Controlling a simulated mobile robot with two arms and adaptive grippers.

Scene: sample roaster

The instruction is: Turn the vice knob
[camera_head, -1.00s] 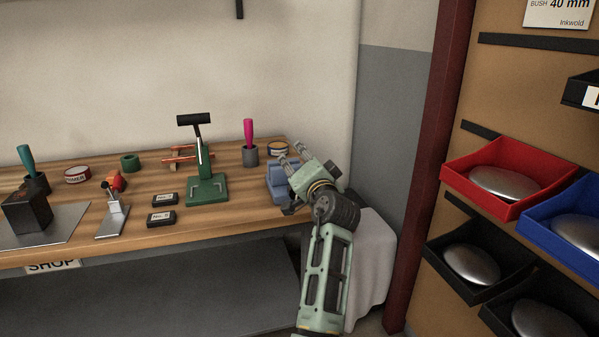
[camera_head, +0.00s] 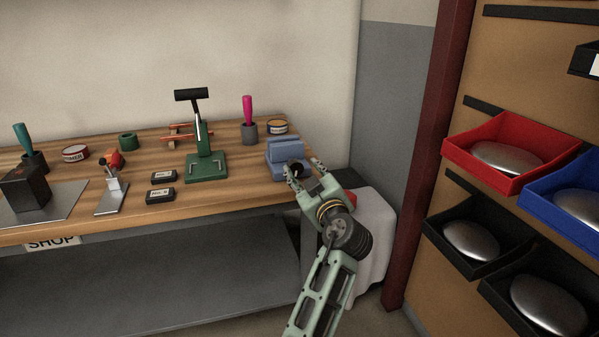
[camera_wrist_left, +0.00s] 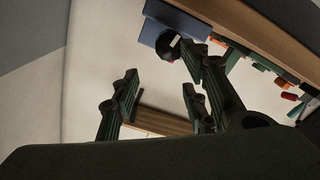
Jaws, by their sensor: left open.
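The blue vice (camera_head: 286,151) sits at the right end of the wooden bench, near its front edge. Its round black knob (camera_head: 296,167) faces the front and is partly hidden by my left gripper. My left gripper (camera_head: 306,168) is open and empty, in front of the vice at the bench corner. In the left wrist view the knob (camera_wrist_left: 168,46) shows against the blue vice (camera_wrist_left: 180,20), beyond the open fingers (camera_wrist_left: 160,88) and nearer the right-hand one. Whether a finger touches the knob cannot be told. My right gripper is not in view.
A green press (camera_head: 205,166) stands left of the vice on the bench (camera_head: 240,190). A grey cup (camera_head: 249,132) with a pink-handled tool and a round tin (camera_head: 277,126) stand behind. A white-covered stand (camera_head: 372,225) is right of my arm, below bench height.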

